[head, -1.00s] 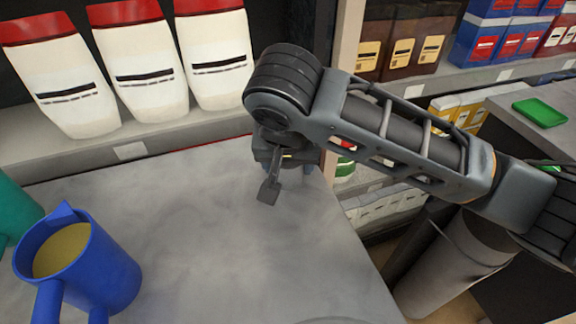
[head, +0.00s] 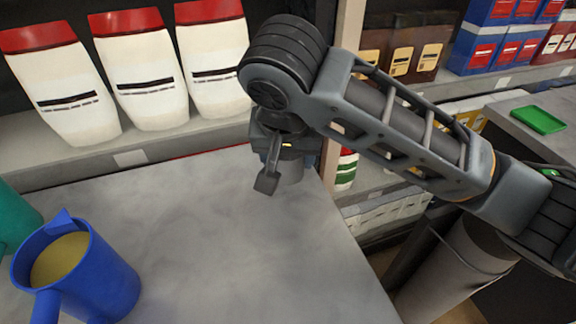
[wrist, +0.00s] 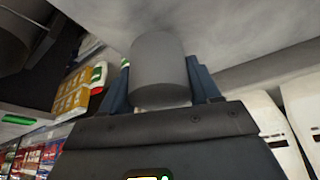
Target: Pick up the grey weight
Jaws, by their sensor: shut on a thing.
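The grey weight (head: 291,171) is a plain cylinder at the far right part of the grey table, partly hidden by my gripper in the head view. In the wrist view the weight (wrist: 158,68) stands between the two dark blue fingers of my gripper (wrist: 160,88), one on each side. My gripper (head: 289,158) is shut on the weight from above in the head view. The weight looks upright. I cannot tell whether its lower end touches the table or hangs slightly above it.
A blue jug (head: 80,270) with yellowish contents and a teal object (head: 15,218) stand at the table's left. White red-capped bottles (head: 140,70) stand on the shelf behind. The table's middle (head: 210,245) is clear. The table's right edge drops away towards shelves and a bin (head: 460,265).

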